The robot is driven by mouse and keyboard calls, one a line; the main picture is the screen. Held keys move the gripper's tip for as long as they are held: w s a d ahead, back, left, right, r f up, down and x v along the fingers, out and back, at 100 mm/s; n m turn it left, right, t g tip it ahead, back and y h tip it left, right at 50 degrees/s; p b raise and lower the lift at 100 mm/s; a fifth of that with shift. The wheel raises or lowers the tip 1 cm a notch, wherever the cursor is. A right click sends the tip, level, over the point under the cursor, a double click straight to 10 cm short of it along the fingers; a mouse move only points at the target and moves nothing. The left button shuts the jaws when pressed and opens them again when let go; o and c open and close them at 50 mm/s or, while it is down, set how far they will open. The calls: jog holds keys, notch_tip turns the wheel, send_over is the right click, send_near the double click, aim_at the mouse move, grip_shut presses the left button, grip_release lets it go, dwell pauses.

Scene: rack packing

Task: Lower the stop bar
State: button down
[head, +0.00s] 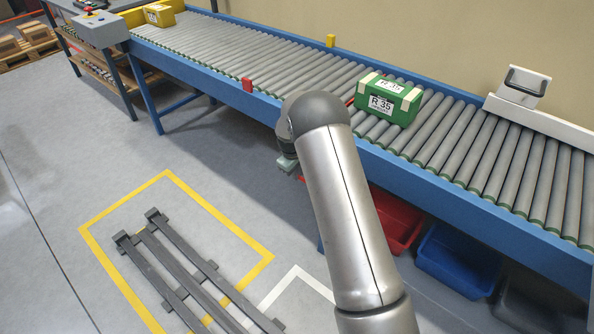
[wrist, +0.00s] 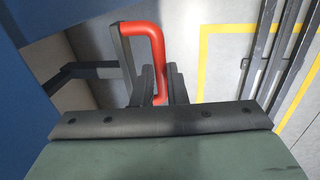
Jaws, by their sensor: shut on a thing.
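A red bar (head: 351,101), which looks like the stop bar, shows among the rollers just left of the green R 35 box (head: 391,104). My arm hides part of it, and I cannot tell its height above the rollers. In the wrist view a red bent handle (wrist: 156,45) stands between the dark fingers of my gripper (wrist: 158,88), which is shut on it. In the head view my gripper (head: 287,163) is at the conveyor's near side, below the blue rail, mostly hidden by my arm.
The roller conveyor (head: 215,55) with blue rails runs across the view. A red bracket (head: 247,85) is on the near rail, a yellow one (head: 331,41) on the far rail. A red bin (head: 395,218) and a blue bin (head: 458,259) sit beneath. A dark rack (head: 180,258) lies on the floor.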

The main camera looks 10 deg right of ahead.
jog(key=c, duration=1.5)
grip_release()
jog(key=shift+f, duration=0.3)
jog(key=shift+o, duration=0.2)
jog(key=shift+r, duration=0.1)
notch_tip(320, 180, up, 17)
jog(key=s+a+p, duration=0.1)
jog(key=s+a, duration=0.1)
jog(key=shift+a+p, duration=0.25)
jog(key=shift+p, duration=0.1)
jog(key=shift+r, duration=0.1)
jog(key=s+d+r+m+p, duration=0.1)
jog(key=s+r+m+p, duration=0.2)
jog(key=s+r+p, duration=0.85)
jog(key=s+r+m, duration=0.1)
jog(key=s+r, duration=0.2)
jog(key=s, duration=0.6)
jog(key=s+r+m+y+p, duration=0.1)
jog(key=s+r, duration=0.2)
jog(key=s, duration=0.7)
jog(key=s+r+m+p, duration=0.1)
jog(key=s+r+m, duration=0.1)
jog(key=s, duration=0.7)
jog(key=shift+s+d+r+g+y, duration=0.2)
jog(key=shift+d+r+g+y, duration=0.2)
jog(key=shift+r, duration=0.5)
